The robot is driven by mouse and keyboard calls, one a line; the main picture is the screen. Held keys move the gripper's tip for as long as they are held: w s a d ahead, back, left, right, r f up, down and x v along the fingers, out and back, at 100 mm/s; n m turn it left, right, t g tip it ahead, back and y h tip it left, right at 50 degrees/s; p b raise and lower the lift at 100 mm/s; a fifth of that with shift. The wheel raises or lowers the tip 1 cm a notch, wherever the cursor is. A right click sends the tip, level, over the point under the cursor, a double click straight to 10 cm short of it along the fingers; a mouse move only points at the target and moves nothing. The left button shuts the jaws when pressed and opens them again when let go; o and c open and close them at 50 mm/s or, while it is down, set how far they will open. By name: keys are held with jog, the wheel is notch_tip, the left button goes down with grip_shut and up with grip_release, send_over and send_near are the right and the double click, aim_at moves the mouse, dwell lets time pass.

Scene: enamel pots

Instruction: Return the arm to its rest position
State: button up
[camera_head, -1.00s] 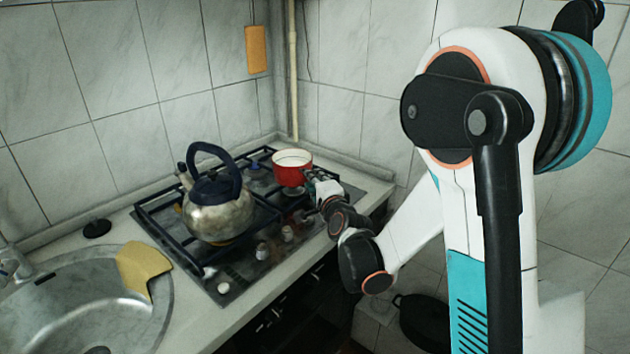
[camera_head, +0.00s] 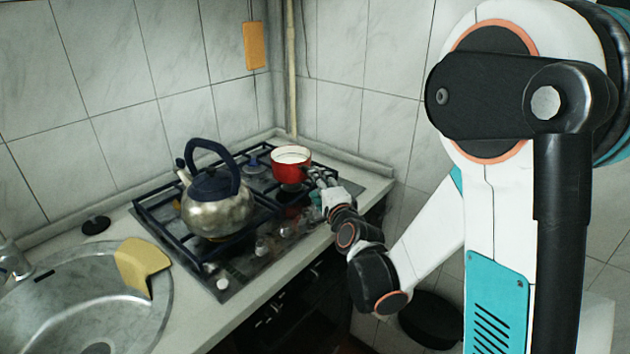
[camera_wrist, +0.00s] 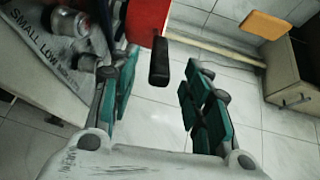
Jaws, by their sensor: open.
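My gripper (camera_wrist: 155,95) is open in the wrist view, with its teal-padded fingers apart. The black handle (camera_wrist: 160,62) of the red enamel pot (camera_wrist: 147,18) shows in the gap between the fingers, touching neither. In the head view the red pot (camera_head: 291,172), white inside, stands upright on the back right of the stove. My gripper (camera_head: 322,187) is just right of it and in front of it. My arm reaches in from the right with its elbow bent low.
A metal kettle (camera_head: 217,214) with a dark blue handle stands on the stove, left of the pot. A sink (camera_head: 75,305) with a yellow cloth-like piece (camera_head: 143,266) is at the lower left. A dark round pan-like object (camera_head: 430,320) is low under my arm. A tiled wall closes the back.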

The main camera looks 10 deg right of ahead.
jog(key=s+r+n+g, duration=0.1)
jog(key=s+n+g, duration=0.8)
jog(key=s, duration=2.4)
jog(key=n, duration=0.8)
jog(key=shift+d+r+h, duration=0.2)
jog(key=shift+d+h, duration=0.05)
jog(key=shift+h, duration=0.15)
